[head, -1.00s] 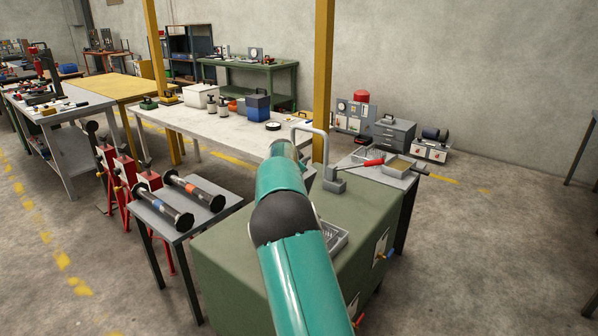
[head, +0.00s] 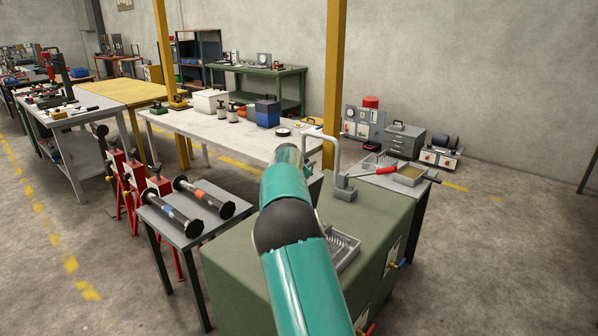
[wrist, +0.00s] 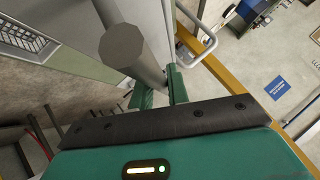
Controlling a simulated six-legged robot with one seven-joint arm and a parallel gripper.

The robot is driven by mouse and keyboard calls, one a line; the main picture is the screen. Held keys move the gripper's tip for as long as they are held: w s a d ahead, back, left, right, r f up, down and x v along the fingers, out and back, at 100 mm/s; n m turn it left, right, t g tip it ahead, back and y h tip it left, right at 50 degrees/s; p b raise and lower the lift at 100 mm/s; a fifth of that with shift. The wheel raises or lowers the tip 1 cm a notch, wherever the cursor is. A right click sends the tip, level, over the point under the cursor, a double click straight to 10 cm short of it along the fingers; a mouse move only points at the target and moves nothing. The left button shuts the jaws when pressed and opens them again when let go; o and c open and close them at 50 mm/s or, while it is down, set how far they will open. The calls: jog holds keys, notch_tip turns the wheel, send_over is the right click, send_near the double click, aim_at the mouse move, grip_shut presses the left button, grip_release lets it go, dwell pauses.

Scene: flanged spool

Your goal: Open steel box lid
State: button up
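I cannot pick out for sure which thing is the steel box. In the wrist view my gripper's two green fingers (wrist: 158,91) stand apart. A grey cylinder (wrist: 124,46) with a faceted end reaches down to them. I cannot tell whether they grip it or it is just beyond. In the head view my teal arm hides the fingers.
A green cabinet (head: 370,235) with a bent grey pipe (head: 337,160) and wire rack is close on the right. A low table (head: 170,222) with two black flanged rollers (head: 204,198) is on the left. A yellow post (head: 335,80) stands behind. Open floor lies far right.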

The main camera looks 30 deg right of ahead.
jog(key=o, duration=0.4)
jog(key=shift+d, duration=0.1)
jog(key=shift+c, duration=0.2)
jog(key=shift+o, duration=0.2)
jog(key=v, duration=1.4)
jog(key=shift+f, duration=0.15)
